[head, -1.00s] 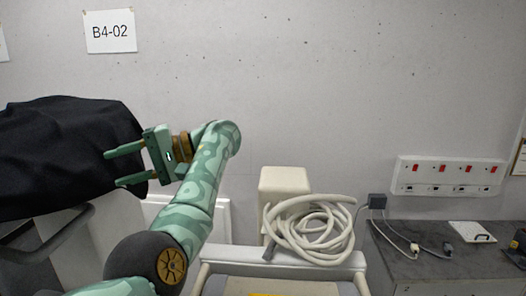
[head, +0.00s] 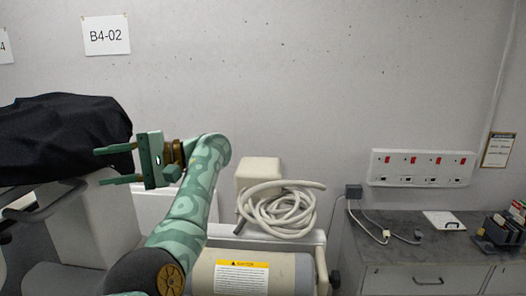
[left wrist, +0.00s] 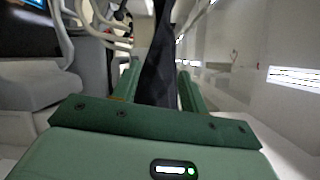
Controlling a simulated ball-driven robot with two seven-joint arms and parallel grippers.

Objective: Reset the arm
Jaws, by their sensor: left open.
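My left gripper (head: 118,166) is green and open, with its two fingers apart and pointing left in the head view. My left arm comes up from the bottom and bends at the top near the white wall. The black cover (head: 62,135) over a cart lies left of the fingertips. In the left wrist view my two fingers (left wrist: 160,85) stand apart, with a dark cloth (left wrist: 158,60) showing beyond them. My right gripper is not in view.
A cart with a coiled pale hose (head: 280,208) and a warning label (head: 241,278) stands right of my arm. A grey counter (head: 400,245) with plugs and cables is at the right, below a wall socket panel (head: 421,168). A screen (left wrist: 28,30) shows in the left wrist view.

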